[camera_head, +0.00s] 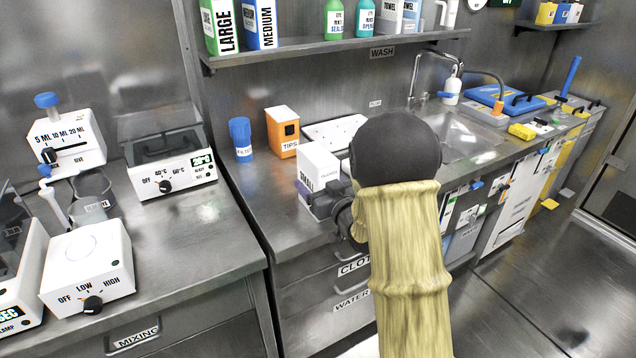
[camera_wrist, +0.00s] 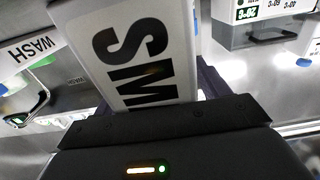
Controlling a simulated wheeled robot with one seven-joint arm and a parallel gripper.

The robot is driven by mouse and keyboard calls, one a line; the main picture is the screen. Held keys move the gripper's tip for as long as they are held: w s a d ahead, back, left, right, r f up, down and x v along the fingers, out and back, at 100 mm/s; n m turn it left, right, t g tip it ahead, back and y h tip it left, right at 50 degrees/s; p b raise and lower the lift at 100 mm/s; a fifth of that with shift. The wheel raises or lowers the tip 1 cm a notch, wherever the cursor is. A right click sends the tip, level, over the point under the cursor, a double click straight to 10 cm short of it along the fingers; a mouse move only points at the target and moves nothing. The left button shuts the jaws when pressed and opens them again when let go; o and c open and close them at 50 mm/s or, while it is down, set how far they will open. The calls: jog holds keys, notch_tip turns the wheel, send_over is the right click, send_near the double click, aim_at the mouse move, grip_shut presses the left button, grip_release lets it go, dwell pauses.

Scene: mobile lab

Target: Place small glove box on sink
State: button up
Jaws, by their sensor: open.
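The small glove box (camera_head: 318,166) is a white box marked SMALL. It appears upright at the counter's front left, but my gripper hides its base. The sink (camera_head: 478,137) is a steel basin in the same counter, farther right; my arm hides part of it. My gripper (camera_head: 322,200) is open at the lower front of the box. In the wrist view the box (camera_wrist: 135,50) rises large and close beyond the dark gripper body, with the letters SM showing. I cannot tell whether the fingers touch the box.
An orange TIPS box (camera_head: 282,132) and a blue bottle (camera_head: 240,138) stand behind and left of the box. A tap (camera_head: 414,85) rises behind the sink. A shelf (camera_head: 330,52) with LARGE and MEDIUM boxes hangs above. The left bench (camera_head: 200,245) holds several devices.

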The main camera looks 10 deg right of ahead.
jog(key=v, duration=1.2)
jog(key=shift+r, duration=0.1)
jog(key=s+d+f+m+g+h, duration=0.1)
jog(key=s+f+m+g+h, duration=0.2)
jog(key=s+f+g+h, duration=0.4)
jog(key=s+a+f+g+y, duration=0.1)
jog(key=s+a+g, duration=0.2)
jog(key=s+g, duration=0.4)
jog(key=s, duration=0.3)
jog(key=shift+s+a+f+m+g, duration=0.2)
jog(key=shift+s+f+m+g, duration=0.1)
jog(key=shift+s, duration=0.1)
